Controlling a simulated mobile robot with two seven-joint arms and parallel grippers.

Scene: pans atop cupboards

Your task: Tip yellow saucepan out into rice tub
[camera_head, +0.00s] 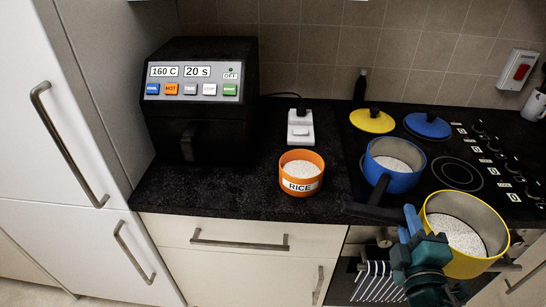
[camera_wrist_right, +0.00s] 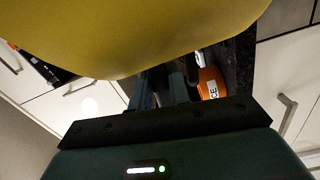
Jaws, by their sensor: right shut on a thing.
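The yellow saucepan (camera_head: 478,266) holds white grains and is near the hob's front edge, at the lower right in the head view. It looks about upright, open side up. My right gripper (camera_head: 409,222) is shut on its dark handle (camera_head: 372,212), which points left. In the right wrist view the pan's yellow side (camera_wrist_right: 150,35) fills the top and hides much of the scene. The orange rice tub (camera_head: 301,184) stands on the counter, left of the pan, with white grains in it. Part of the tub (camera_wrist_right: 209,80) shows in the right wrist view. My left gripper is not in view.
A blue saucepan (camera_head: 392,182) with white grains stands on the hob, between tub and yellow pan. Yellow (camera_head: 372,122) and blue (camera_head: 428,127) lids lie behind it. A black fryer (camera_head: 205,130) stands left. The counter left of the tub is clear.

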